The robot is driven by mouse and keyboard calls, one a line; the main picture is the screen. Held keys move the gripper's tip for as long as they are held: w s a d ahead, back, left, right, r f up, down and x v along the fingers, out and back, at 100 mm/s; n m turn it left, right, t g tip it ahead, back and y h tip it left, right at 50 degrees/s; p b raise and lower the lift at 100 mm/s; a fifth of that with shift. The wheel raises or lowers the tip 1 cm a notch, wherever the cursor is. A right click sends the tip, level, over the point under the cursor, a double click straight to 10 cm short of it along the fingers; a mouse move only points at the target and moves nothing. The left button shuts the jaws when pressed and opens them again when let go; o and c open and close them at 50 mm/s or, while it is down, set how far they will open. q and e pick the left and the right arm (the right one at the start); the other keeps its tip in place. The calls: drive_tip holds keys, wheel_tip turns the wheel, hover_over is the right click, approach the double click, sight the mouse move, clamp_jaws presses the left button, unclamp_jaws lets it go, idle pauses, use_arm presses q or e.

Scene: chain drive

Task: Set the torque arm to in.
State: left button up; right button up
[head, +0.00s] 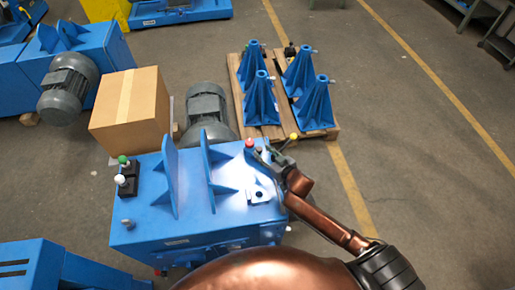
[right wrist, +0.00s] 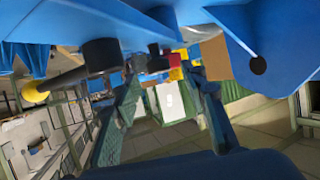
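The blue chain drive machine (head: 150,222) stands in the middle of the head view, with upright blue plates on top. A red knob (head: 249,143) is at its far right edge. A lever with a yellow ball (head: 293,136) sticks out to the right. No label shows which one is the torque arm. My right gripper (head: 263,152) is at this corner, close to the red knob. In the right wrist view its fingers stand apart, with a red piece (right wrist: 175,73) seen beyond the gap. The yellow-ended lever (right wrist: 36,92) is left of the fingers. Contact is unclear. My left gripper is out of view.
Green and white knobs on black boxes (head: 126,180) sit at the machine's left. A cardboard box (head: 131,108) and a grey motor (head: 206,108) are behind it. Several blue stands are on a wooden pallet (head: 326,133). Floor on the right is clear.

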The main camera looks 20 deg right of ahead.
sight(261, 150)
drive_tip(key=x, duration=0.3)
drive_tip(key=shift+w+f+b, duration=0.3)
drive_tip(key=shift+w+b, duration=0.05)
drive_tip(key=shift+b, duration=0.05)
drive_tip(key=shift+w+f, duration=0.1)
drive_tip(key=shift+w, duration=0.25)
drive_tip(key=c, duration=0.5)
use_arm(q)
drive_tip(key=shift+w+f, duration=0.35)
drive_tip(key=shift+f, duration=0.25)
use_arm(e)
clamp_jaws()
